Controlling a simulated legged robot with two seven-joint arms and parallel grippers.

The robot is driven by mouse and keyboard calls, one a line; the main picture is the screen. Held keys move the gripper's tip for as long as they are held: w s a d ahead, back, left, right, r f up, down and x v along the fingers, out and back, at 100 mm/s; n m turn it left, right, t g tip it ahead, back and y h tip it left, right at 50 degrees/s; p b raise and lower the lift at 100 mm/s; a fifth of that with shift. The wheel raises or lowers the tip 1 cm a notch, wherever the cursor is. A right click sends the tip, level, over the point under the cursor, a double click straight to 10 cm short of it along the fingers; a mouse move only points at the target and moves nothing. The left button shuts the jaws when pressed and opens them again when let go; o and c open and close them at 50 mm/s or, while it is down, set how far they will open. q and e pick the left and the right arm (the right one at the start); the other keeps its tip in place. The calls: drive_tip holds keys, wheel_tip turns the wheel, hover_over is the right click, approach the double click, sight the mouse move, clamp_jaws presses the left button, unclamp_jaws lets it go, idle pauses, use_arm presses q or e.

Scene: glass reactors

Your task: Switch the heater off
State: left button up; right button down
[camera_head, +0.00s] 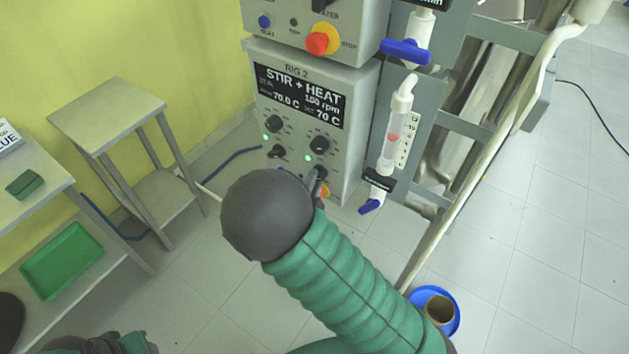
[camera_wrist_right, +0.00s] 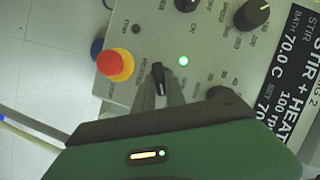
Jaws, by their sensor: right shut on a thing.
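The rig 2 control box (camera_head: 356,100) stands at the centre of the head view. Its display (camera_head: 301,96) reads "STIR + HEAT", 70.0 C, 100 rpm and set 70 C. A green lamp (camera_head: 308,157) is lit on the lower panel; it also shows lit in the wrist view (camera_wrist_right: 183,61). Just beside that lamp is a small black switch (camera_wrist_right: 158,75). My right gripper (camera_wrist_right: 160,92) is shut on this switch, with its fingertips at the panel. In the head view my right arm partly hides the gripper and the panel's lower edge.
A red and yellow stop button (camera_wrist_right: 115,65) sits close to the fingers. Black knobs (camera_head: 319,145) are on the same panel. A flow tube (camera_head: 393,135) with a blue valve (camera_head: 370,206) stands to the right. A small table (camera_head: 107,108) is at left; the floor between is open.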

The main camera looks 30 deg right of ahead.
drive_tip(key=shift+d+r, duration=0.1)
drive_tip(key=shift+d, duration=0.05)
drive_tip(key=shift+w+r+n+g+h+p, duration=0.2)
drive_tip(key=shift+n+g+p, duration=0.95)
drive_tip(key=shift+p, duration=1.3)
drive_tip(key=shift+w+r+n+g+h+p, duration=0.15)
drive_tip(key=shift+n+g+p, duration=0.5)
drive_tip(key=shift+n+p, duration=1.4)
drive_tip(key=shift+w+r+n+g+h+p, duration=0.15)
drive_tip(key=shift+n+g+p, duration=0.75)
drive_tip(key=shift+p, duration=1.95)
drive_tip(key=shift+f, duration=0.1)
drive_tip(key=c, duration=1.4)
unclamp_jaws()
drive_tip(key=shift+f, duration=0.1)
drive_tip(key=shift+c, duration=0.2)
drive_tip(key=shift+o, duration=0.3)
drive_tip(key=shift+f, duration=0.1)
